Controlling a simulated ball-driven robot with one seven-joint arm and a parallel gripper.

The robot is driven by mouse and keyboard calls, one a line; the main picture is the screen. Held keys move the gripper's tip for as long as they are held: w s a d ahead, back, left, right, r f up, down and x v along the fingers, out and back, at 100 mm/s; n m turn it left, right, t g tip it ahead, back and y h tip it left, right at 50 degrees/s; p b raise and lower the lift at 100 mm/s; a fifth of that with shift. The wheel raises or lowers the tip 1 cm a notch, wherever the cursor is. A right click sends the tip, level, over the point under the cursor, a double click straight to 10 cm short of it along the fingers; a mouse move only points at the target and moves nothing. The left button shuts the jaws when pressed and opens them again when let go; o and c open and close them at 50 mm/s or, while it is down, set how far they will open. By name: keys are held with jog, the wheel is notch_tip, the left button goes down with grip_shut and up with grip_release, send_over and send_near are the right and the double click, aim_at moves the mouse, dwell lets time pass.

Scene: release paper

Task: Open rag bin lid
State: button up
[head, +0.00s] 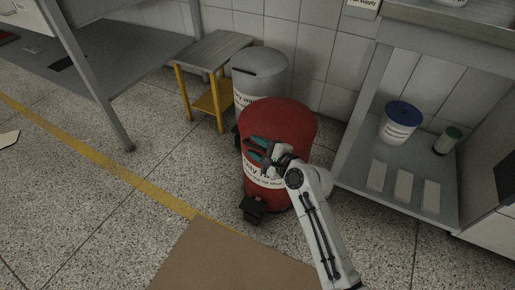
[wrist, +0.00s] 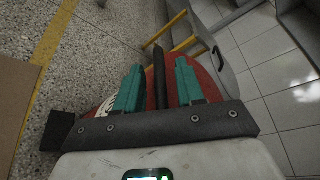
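The rag bin (head: 298,178) is a red round bin with a white label band, upright on the floor in the head view. Its red lid (head: 282,115) looks shut. A black pedal (head: 253,209) juts out at its foot. My gripper (head: 256,149) is in front of the bin's upper front, below the lid. Its two teal fingers are spread apart, pointing left in the head view. In the wrist view the fingers (wrist: 159,82) stand apart over the red bin (wrist: 206,78), with a dark bar between them. I cannot tell whether they touch the bin.
A grey-lidded bin (head: 259,70) stands right behind the red one. A small yellow-legged table (head: 211,50) is to its left. A shelf unit (head: 380,170) with a blue-lidded tub (head: 401,121) stands close on the right.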

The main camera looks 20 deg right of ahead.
jog(key=shift+c, duration=0.2)
grip_shut()
dwell(0.4)
